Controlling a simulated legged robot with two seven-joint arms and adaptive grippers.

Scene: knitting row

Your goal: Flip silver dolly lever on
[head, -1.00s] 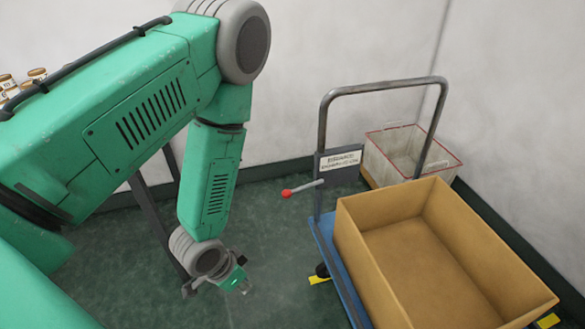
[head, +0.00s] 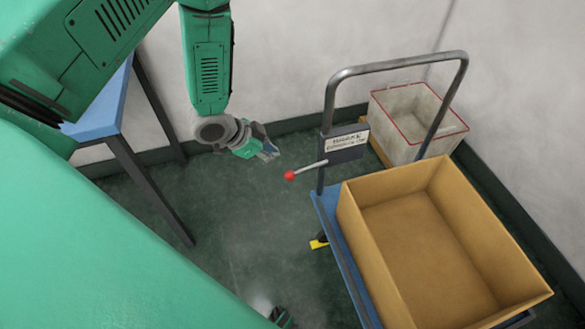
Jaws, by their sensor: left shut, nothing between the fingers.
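The dolly (head: 336,232) has a blue deck and a silver-grey tubular handle (head: 397,64) at its far end. Its lever (head: 311,167) is a short silver rod with a red knob, sticking out to the left from a labelled plate (head: 345,143) on the handle's left post. The rod slopes slightly down toward the knob. My left gripper (head: 270,152) is shut and empty, just left of and above the red knob, with a small gap between them in the picture. My right gripper is not clearly in view; a small green and dark part shows at the bottom edge.
A large open, empty cardboard box (head: 420,245) sits on the dolly. A whitish bin with red rim edges (head: 418,118) stands behind the handle by the wall. A blue-topped table (head: 103,112) with dark legs is at left. Green floor (head: 235,225) is clear left of the dolly.

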